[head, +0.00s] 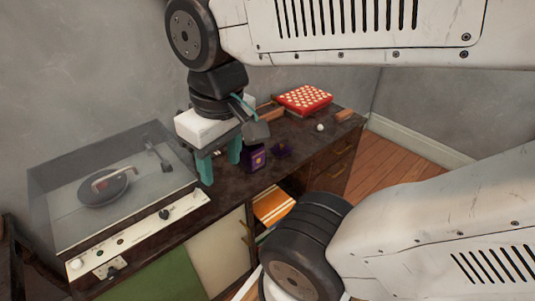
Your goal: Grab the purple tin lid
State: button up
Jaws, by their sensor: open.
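My gripper (220,171) points down over the dark cabinet top, its two teal fingers apart with nothing visible between them. A purple tin (254,158) with gold markings stands on the cabinet just right of the fingers. Whether the fingertips touch the cabinet top cannot be told.
A record player (120,190) with a clear cover stands left of the gripper. A red-and-white checked box (303,98), a small white ball (320,127) and a brown block (345,115) are at the back right. The cabinet (300,165) has bare room around the ball.

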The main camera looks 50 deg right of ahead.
aim_at(282, 149)
jog(key=z, duration=0.05)
jog(key=k, duration=0.8)
jog(key=z, duration=1)
jog(key=i, duration=0.5)
jog(key=u, duration=0.05)
